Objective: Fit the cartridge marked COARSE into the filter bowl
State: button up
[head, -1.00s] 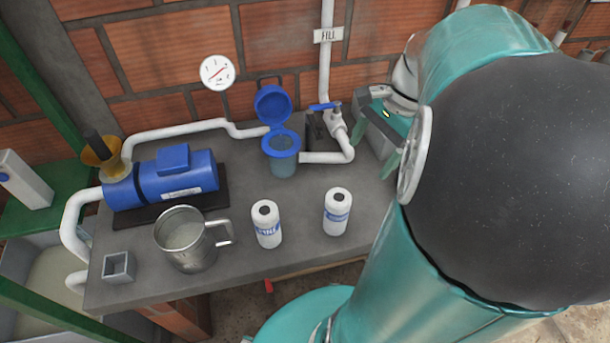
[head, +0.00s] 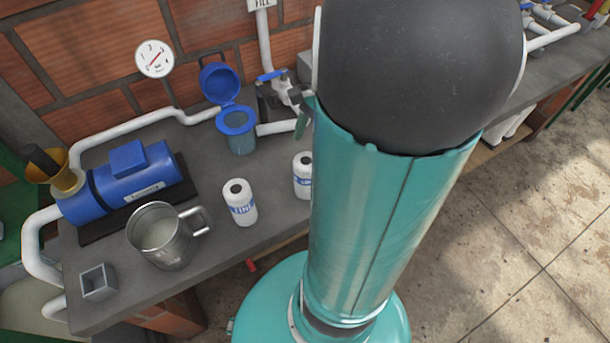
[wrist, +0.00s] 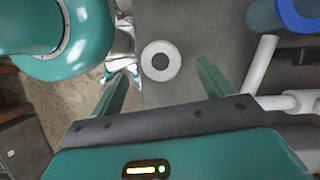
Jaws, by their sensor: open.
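Two white cartridges with blue labels stand upright on the bench. The left cartridge (head: 240,203) has a label that looks like FINE. The right cartridge (head: 303,178) is partly hidden by my arm, and its label is not fully readable. The filter bowl (head: 238,141) stands behind them with its blue lid (head: 220,83) swung up. My gripper (wrist: 162,69) is open and empty in the wrist view. One cartridge (wrist: 161,50) shows end-on between and beyond its fingers; it looks like the right one. The blue bowl rim (wrist: 282,14) is at the upper right there.
A steel mug (head: 160,240) and a small grey square holder (head: 98,283) stand at the bench's front left. A blue pump (head: 125,185) is behind them. White pipes and a blue-handled valve (head: 272,76) are beside the bowl. A gauge (head: 155,59) is on the wall.

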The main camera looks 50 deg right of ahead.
aim_at(307, 161)
jog(key=x, duration=0.5)
jog(key=shift+f, duration=0.35)
jog(key=c, duration=1.3)
jog(key=shift+r, duration=0.15)
jog(key=shift+c, duration=0.2)
